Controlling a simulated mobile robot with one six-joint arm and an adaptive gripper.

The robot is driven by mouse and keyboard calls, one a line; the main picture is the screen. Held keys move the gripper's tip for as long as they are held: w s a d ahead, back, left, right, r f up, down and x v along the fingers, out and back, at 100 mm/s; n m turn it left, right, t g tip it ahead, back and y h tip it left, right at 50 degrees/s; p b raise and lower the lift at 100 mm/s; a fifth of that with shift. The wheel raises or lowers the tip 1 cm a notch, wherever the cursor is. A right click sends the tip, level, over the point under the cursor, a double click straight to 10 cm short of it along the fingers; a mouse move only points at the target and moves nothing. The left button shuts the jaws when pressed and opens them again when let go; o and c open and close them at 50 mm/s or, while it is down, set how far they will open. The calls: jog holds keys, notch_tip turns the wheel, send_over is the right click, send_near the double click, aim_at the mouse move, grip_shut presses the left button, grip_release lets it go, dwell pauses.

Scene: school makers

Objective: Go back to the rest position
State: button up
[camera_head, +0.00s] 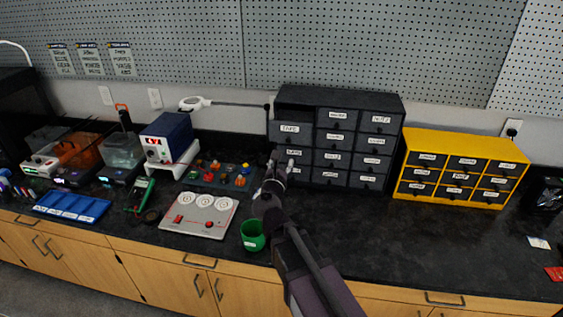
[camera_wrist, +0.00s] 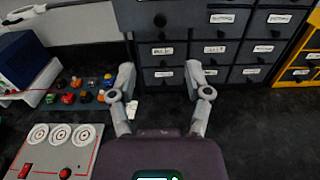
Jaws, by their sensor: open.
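My gripper (camera_head: 277,172) is in front of the left columns of the dark drawer cabinet (camera_head: 398,112), above the black counter. In the wrist view my gripper (camera_wrist: 161,80) has its two fingers spread apart, with nothing between them. The dark cabinet fills the upper part of that view, a little beyond the fingertips. In the head view one upper-left drawer (camera_head: 290,129) sticks out from the cabinet front. My arm crosses the counter from the lower edge and hides part of the cabinet's left lower drawers.
A green cup (camera_head: 252,235) stands just left of my arm. A panel with three white dials (camera_head: 199,215) and several small colourful toys lie further left, near a blue device (camera_head: 166,138). A yellow drawer cabinet (camera_head: 465,137) stands right. The counter right of my arm is largely clear.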

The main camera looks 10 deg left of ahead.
jog(key=s+d+f+m+g+h, duration=0.1)
jog(key=d+f+m+g+h, duration=0.3)
jog(key=d+m, duration=0.55)
jog(key=s+d+f+m+g+h, duration=0.15)
jog(key=d+f+m+g, duration=0.3)
jog(key=d+m, duration=0.5)
jog(key=s+d+f+m+g+y, duration=0.3)
jog(key=s+d+f+m+g, duration=0.1)
jog(key=s+m, duration=0.3)
jog(key=s+d+f+m+g+y, duration=0.3)
jog(key=s+d+f+m+g, duration=0.2)
jog(key=m, duration=0.4)
jog(key=shift+s+d+f+m, duration=0.3)
jog(key=shift+s+d+f, duration=0.2)
jog(key=shift+s, duration=0.45)
